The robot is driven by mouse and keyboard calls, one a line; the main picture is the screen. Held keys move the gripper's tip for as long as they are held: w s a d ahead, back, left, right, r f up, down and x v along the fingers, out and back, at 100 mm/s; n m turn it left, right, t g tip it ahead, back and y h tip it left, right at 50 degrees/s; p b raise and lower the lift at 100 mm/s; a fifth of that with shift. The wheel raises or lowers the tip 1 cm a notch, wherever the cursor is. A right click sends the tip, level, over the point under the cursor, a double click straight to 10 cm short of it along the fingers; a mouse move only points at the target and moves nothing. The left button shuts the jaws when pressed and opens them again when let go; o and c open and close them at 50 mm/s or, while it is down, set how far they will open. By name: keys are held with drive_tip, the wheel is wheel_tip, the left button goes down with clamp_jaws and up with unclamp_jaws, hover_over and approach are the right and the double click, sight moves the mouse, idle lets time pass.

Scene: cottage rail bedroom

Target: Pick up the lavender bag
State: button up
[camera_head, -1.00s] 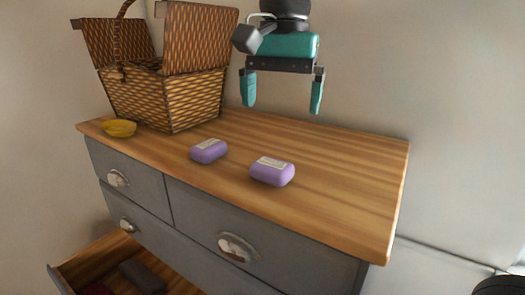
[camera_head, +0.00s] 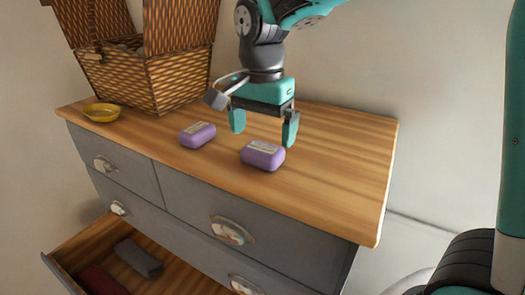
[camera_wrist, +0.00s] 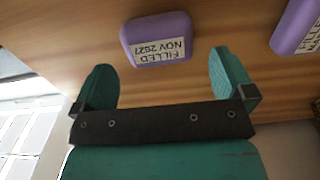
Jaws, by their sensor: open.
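Two purple lavender bags with pale labels lie apart on the dresser top. The left bag (camera_head: 197,135) and the right bag (camera_head: 262,155) both show in the head view. My gripper (camera_head: 263,132) is open and empty, with its fingers pointing down above and just behind the right bag. In the wrist view, one bag (camera_wrist: 157,40) lies beyond the gap between my open fingers (camera_wrist: 163,72). Its label reads "FILLED NOV 2027", upside down. Another bag (camera_wrist: 296,27) is cut off at the right edge of that view.
The grey dresser has a wooden top (camera_head: 335,165), clear to the right. A wicker basket (camera_head: 150,72) with raised lids stands at the back left, beside a yellow dish (camera_head: 102,112). A lower drawer (camera_head: 85,252) is open, holding dark folded cloths (camera_head: 138,258).

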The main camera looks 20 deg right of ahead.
sight(262, 147)
wheel_tip(262, 147, down, 5)
drive_tip(key=shift+s+r+p, duration=0.15)
drive_tip(key=shift+r+p, duration=0.05)
drive_tip(key=shift+p, duration=0.5)
drive_tip(key=shift+c, duration=0.5)
drive_tip(key=c, duration=0.7)
drive_tip(key=shift+o, duration=0.2)
drive_tip(key=shift+r, duration=0.15)
